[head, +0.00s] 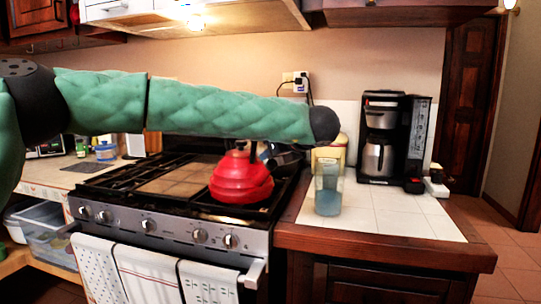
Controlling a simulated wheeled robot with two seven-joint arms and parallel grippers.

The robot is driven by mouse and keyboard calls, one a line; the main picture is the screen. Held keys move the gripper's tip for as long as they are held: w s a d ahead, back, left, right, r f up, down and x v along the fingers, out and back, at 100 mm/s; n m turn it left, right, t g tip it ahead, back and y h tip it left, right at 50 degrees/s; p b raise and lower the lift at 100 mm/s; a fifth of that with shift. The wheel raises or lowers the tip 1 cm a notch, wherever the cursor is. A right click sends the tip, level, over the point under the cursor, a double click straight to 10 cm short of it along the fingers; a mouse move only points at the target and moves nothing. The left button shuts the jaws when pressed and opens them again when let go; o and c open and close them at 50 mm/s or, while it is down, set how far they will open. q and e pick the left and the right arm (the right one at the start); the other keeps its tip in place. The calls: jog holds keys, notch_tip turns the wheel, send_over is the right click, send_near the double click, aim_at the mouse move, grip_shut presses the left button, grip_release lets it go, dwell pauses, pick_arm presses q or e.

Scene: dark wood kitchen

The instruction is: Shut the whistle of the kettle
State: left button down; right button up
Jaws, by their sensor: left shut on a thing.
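The red kettle (241,181) stands on the right part of the stove top, upright. Its lid knob and a dark upright piece of the handle show at its top. My left arm reaches across from the left above the kettle, and its wrist bends down behind the kettle's right side. My left gripper (272,160) is small and dark, close against the kettle's upper right side, and shut on part of it. The whistle cannot be made out clearly, so I cannot tell which part is held or whether the whistle is open. My right gripper is not in view.
A greenish glass (328,190) stands on the tiled counter (400,215) right of the stove, with a yellowish container (328,157) behind it. A black coffee maker (393,140) stands further right. Towels (150,275) hang on the oven rail.

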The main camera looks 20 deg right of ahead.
pick_arm(q)
jog(key=shift+f, duration=0.1)
jog(key=c, duration=1.4)
grip_release()
jog(key=shift+c, duration=0.2)
jog(key=shift+s, duration=0.1)
jog(key=v, duration=0.7)
jog(key=shift+s+r, duration=0.25)
jog(key=shift+d, duration=0.1)
